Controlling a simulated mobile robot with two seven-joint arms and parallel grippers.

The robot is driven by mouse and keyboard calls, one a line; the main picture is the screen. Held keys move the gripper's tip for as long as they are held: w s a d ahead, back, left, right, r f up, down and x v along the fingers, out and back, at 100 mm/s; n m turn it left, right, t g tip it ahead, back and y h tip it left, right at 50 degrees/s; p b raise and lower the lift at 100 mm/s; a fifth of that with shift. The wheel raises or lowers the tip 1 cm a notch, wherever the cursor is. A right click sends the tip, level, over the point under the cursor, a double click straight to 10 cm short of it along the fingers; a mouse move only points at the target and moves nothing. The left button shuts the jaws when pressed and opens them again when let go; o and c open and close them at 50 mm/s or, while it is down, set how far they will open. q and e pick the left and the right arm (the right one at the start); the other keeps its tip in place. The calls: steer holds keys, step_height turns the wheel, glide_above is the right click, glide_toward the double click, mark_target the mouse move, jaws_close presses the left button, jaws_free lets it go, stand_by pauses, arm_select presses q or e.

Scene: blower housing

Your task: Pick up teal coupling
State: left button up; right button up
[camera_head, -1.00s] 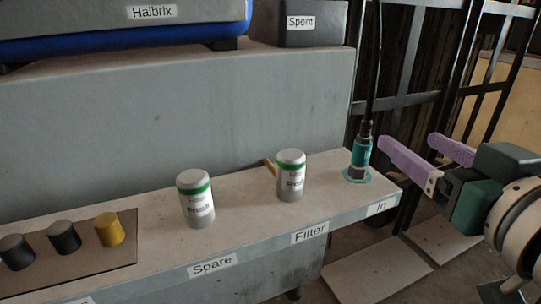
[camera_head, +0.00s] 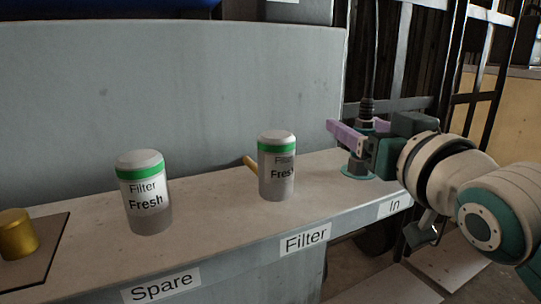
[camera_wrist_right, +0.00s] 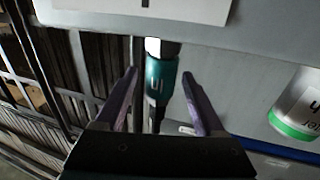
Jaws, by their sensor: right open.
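The teal coupling (camera_wrist_right: 160,78) hangs on a dark hose and shows between my right gripper's two purple fingers in the right wrist view. In the head view the gripper mostly hides it; the grey fitting (camera_head: 357,167) below it stands on a teal ring on the ledge, by the "In" label. My right gripper (camera_head: 352,130) is open around the coupling, one finger on each side, with gaps visible in the wrist view (camera_wrist_right: 165,95). My left gripper is not in view.
Two green-banded "Fresh" filters stand on the ledge (camera_head: 225,215), one (camera_head: 277,168) behind the "Filter" label and one (camera_head: 143,195) behind "Spare". A yellow handle (camera_head: 250,163) sticks out beside the first. A yellow knob (camera_head: 17,235) is at far left. Dark metal racks stand behind right.

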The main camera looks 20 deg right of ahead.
steer(key=shift+w+d, duration=0.25)
steer(key=shift+w, duration=0.85)
steer(key=shift+s, duration=0.1)
steer(key=shift+c, duration=0.7)
jaws_close()
